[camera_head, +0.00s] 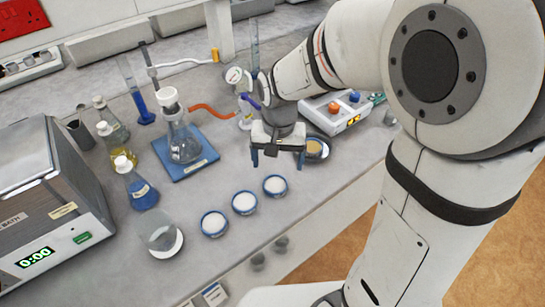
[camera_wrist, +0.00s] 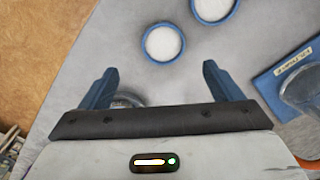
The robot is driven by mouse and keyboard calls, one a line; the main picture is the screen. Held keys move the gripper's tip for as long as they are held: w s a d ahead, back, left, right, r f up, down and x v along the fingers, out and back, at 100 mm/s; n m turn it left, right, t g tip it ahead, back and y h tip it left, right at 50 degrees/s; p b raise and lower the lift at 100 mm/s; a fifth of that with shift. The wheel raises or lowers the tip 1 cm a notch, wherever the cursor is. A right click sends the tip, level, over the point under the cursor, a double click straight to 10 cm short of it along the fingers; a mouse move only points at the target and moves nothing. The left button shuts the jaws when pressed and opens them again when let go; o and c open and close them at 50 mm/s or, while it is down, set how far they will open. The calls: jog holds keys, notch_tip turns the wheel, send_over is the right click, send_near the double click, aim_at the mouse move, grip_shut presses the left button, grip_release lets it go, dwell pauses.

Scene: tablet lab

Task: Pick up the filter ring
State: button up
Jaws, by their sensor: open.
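No thing is plainly marked as the filter ring. A round grey-rimmed piece with a tan middle (camera_head: 314,149) lies on the bench just right of my gripper (camera_head: 278,158) in the head view; I cannot tell if it is the ring. In the wrist view a round greyish thing (camera_wrist: 127,99) shows partly behind the left finger, mostly hidden by my gripper (camera_wrist: 160,70). My gripper points down above the bench, its two blue fingers apart and nothing between them.
Three blue-rimmed dishes of white powder (camera_head: 244,202) stand in front of my gripper. A flask on a blue mat (camera_head: 204,159) is to the left, a control box with knobs (camera_head: 337,111) behind right. A water bath (camera_head: 60,209) and several flasks fill the left.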

aim_at(275, 185)
jog(key=shift+w+a+f, duration=0.1)
jog(key=shift+a+f, duration=0.1)
jog(key=shift+f, duration=0.1)
notch_tip(275, 185, down, 8)
jog(key=shift+r+p, duration=0.15)
jog(key=shift+p, duration=0.25)
jog(key=shift+c, duration=0.3)
jog(key=c, duration=1)
